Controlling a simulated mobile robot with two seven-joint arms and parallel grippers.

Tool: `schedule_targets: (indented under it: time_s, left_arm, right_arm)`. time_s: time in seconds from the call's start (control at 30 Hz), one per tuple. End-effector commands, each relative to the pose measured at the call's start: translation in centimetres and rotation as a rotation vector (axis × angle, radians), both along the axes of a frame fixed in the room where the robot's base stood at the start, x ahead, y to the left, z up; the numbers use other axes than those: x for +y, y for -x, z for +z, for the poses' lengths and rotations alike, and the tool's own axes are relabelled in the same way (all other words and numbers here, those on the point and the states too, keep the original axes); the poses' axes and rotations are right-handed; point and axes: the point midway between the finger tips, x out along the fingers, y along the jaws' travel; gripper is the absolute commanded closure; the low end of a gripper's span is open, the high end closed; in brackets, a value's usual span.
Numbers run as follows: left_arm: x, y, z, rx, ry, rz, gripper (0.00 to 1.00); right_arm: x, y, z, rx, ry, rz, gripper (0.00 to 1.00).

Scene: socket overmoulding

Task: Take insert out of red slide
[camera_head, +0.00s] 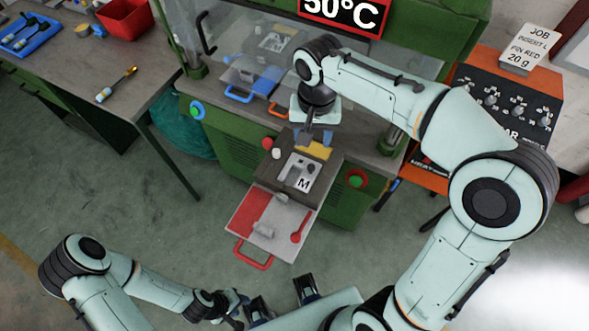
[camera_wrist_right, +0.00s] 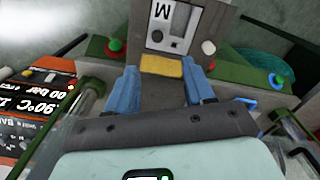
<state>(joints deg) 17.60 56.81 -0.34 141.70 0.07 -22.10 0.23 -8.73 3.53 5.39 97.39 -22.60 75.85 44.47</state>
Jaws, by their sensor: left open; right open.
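The red slide (camera_head: 244,222) is pulled out at the front of the press, its red handle hanging over the edge. Small grey pieces (camera_head: 264,229) lie on it; I cannot tell which is the insert. A red spoon-shaped mark or part (camera_head: 299,226) is on its grey right side. My right gripper (camera_head: 312,138) is open above the press, its blue fingers on either side of a yellow block (camera_head: 319,151); the block also shows in the right wrist view (camera_wrist_right: 161,66). My left gripper (camera_head: 282,298) is open and empty, low in front of the slide.
A grey mould block with a white M plate (camera_head: 302,172) stands behind the slide. A blue-handled tray (camera_head: 239,94) is further back. A side table (camera_head: 150,62) is at left. Floor left of the slide is clear.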

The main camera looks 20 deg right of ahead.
Motion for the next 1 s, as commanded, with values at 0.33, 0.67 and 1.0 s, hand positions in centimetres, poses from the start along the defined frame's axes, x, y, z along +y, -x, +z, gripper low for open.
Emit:
schedule_targets:
  time_s: [0.33,0.67,1.0]
  left_arm:
    - [0.0,0.5,-1.1,0.007,0.0,0.0,0.57]
    - [0.0,0.6,-1.4,0.007,0.0,0.0,0.57]
    - [0.0,0.7,-1.6,0.008,0.0,0.0,0.57]
  right_arm:
    - [0.0,0.1,-6.0,0.004,0.0,-0.001,0.47]
    - [0.0,0.5,-9.5,0.006,0.0,0.001,0.47]
    - [0.0,0.4,-11.6,0.001,0.0,0.0,0.47]
